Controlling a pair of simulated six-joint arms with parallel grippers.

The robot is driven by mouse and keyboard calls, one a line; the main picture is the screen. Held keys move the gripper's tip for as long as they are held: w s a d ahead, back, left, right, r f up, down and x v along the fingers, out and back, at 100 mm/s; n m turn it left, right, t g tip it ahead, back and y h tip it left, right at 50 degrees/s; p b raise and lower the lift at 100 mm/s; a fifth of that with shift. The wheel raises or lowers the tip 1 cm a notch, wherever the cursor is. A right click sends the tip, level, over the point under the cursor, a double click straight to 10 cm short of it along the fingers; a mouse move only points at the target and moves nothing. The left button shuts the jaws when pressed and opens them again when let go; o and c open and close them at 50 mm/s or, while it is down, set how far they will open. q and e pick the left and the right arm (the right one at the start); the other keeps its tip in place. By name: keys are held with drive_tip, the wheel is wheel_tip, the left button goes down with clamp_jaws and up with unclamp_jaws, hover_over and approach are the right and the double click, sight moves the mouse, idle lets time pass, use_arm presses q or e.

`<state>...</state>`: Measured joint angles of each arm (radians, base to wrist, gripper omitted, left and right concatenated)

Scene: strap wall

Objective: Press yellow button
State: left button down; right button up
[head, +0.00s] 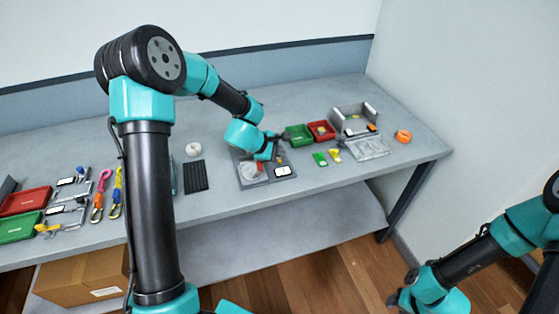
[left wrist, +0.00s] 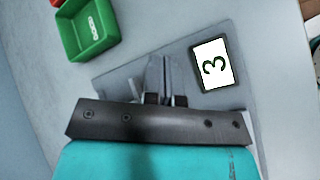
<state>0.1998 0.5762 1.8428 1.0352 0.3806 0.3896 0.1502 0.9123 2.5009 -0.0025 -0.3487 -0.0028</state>
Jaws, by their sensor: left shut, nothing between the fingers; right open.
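My left gripper (head: 273,148) is over this panel. In the left wrist view its fingers (left wrist: 161,68) are together and empty, pointing over the panel beside the card. I cannot clearly make out a yellow button; the fingers and arm cover part of the panel. My right gripper (head: 393,300) is low at the right, away from the bench, open and small in view.
A green bin (head: 299,135) and a red bin (head: 321,131) stand behind the panel. Green (head: 320,159) and yellow (head: 335,156) pieces, a grey fixture (head: 364,148) and an orange ring (head: 403,136) lie to the right. A black pad (head: 196,176) lies left of the panel.

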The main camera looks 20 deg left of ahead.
sight(280, 162)
use_arm(q)
drive_tip(key=shift+f, duration=0.15)
idle(0.5)
drive_tip(key=shift+f, duration=0.7)
idle(0.7)
drive_tip(key=shift+r, duration=3.35)
drive_tip(key=shift+r, duration=1.9)
